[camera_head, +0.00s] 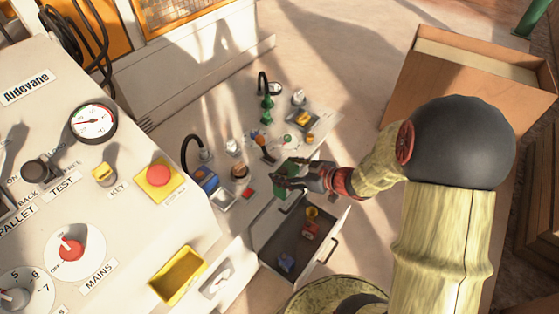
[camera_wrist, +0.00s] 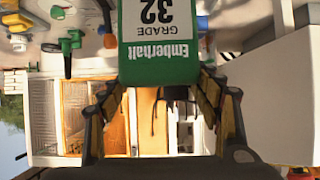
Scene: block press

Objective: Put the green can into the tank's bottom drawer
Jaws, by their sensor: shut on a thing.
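The green can (camera_head: 292,194) is in my gripper (camera_head: 287,184), above the rear edge of the open drawer. In the wrist view the can (camera_wrist: 160,68) has a white label reading "Emberhalt Grade 32", upside down, and sits between the two fingers of my gripper (camera_wrist: 163,88). The drawer (camera_head: 262,225) is pulled out, with a dark floor and a handle at its front right. Inside lie a yellow thing, a red thing and a blue thing. The can's underside and its exact height above the drawer are hard to tell.
A pale worktop (camera_head: 300,130) behind the can holds taps and several small items. A control panel with a gauge (camera_head: 93,122) and a red button (camera_head: 160,175) fills the left. A yellow tray (camera_head: 178,275) is left of the drawer. A wooden box (camera_head: 470,75) stands at upper right.

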